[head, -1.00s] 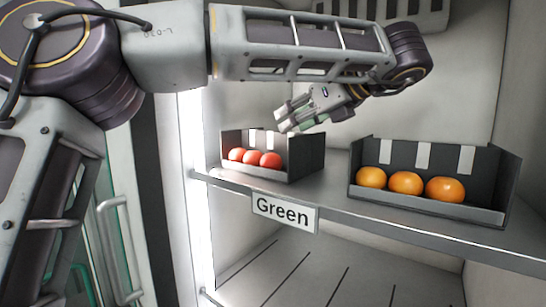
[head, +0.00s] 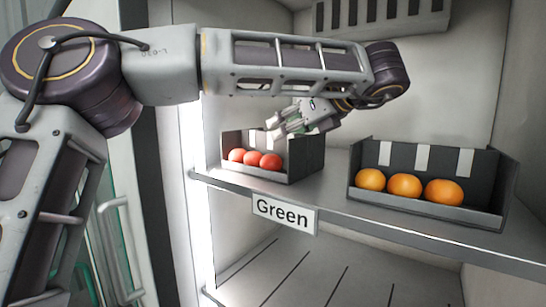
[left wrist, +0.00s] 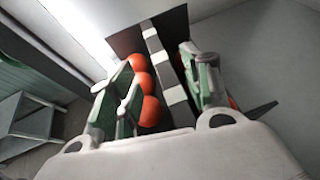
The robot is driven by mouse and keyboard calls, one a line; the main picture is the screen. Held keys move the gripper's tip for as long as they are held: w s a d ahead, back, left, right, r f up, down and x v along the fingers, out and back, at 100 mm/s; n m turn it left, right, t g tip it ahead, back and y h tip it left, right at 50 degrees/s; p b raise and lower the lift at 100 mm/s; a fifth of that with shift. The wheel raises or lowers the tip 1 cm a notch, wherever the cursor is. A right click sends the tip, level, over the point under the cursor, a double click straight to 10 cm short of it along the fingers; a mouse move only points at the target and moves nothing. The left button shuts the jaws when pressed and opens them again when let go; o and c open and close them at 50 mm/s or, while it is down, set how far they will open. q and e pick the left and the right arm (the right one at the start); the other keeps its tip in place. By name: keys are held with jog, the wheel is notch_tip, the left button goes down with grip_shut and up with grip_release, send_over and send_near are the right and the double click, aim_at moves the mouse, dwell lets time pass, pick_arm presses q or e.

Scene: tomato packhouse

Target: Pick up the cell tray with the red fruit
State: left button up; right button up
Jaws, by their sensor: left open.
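The cell tray with red fruit (head: 306,157) is a dark open-fronted box on the left part of the shelf. Several red tomatoes (head: 254,159) show in it, and they also show in the left wrist view (left wrist: 149,110). My left gripper (head: 272,129) reaches over the tray's top from the right, at its back part. It is open and empty. In the left wrist view my left gripper (left wrist: 165,80) has its fingers apart on both sides of the tray's divider with pale tabs (left wrist: 167,75). Whether the fingers touch it, I cannot tell. My right gripper is not in view.
A second dark tray (head: 478,213) with orange fruit (head: 404,186) stands to the right on the same shelf (head: 340,205). A "Green" sign (head: 284,214) hangs on the shelf's front edge. A slotted rack (head: 385,18) is above. The lower shelf is bare.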

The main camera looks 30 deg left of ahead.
aim_at(273, 151)
pick_arm(q)
jog(key=shift+w+a+f+p, duration=0.35)
jog(key=shift+w+a+f, duration=0.1)
jog(key=shift+a, duration=0.15)
jog(key=shift+x, duration=1.1)
jog(key=shift+f, duration=0.1)
grip_shut()
